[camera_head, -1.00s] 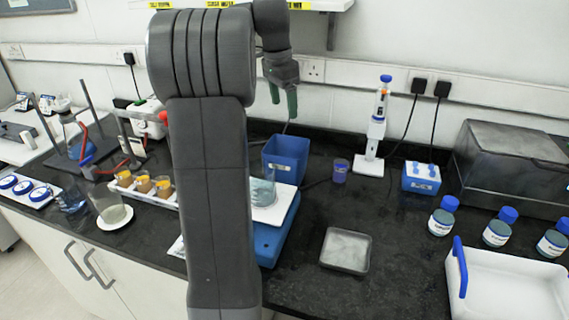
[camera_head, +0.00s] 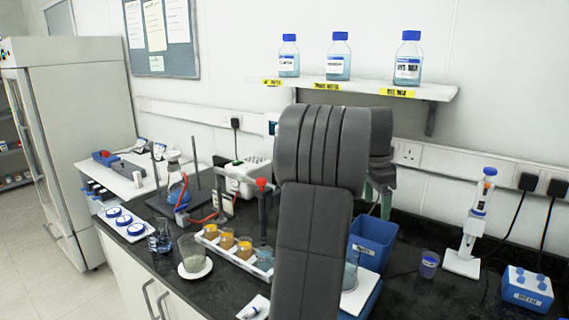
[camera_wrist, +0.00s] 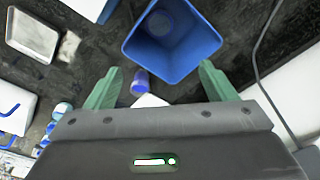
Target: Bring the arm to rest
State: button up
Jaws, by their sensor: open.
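My gripper (camera_wrist: 161,74) is open and empty, its two green fingers spread wide in the wrist view. In the head view my arm stands in the foreground and hides most of the gripper; part of a green finger shows beside it. The gripper hangs above the bench near the blue bin (camera_head: 372,241), apart from it.
Amber-filled cups in a white rack (camera_head: 262,264) and a beaker (camera_head: 193,252) stand left of my arm. A pipette stand (camera_head: 463,263) and a blue block (camera_head: 527,290) are at right. A wall shelf (camera_head: 440,91) holds three blue-capped bottles. Dark bench shows between the bin and pipette stand.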

jog(key=shift+w+d+f+p, duration=0.1)
jog(key=shift+d+f+p, duration=0.1)
jog(key=shift+f+p, duration=0.65)
jog(key=shift+d+f+p, duration=0.2)
jog(key=shift+f+p, duration=0.5)
jog(key=shift+f, duration=0.1)
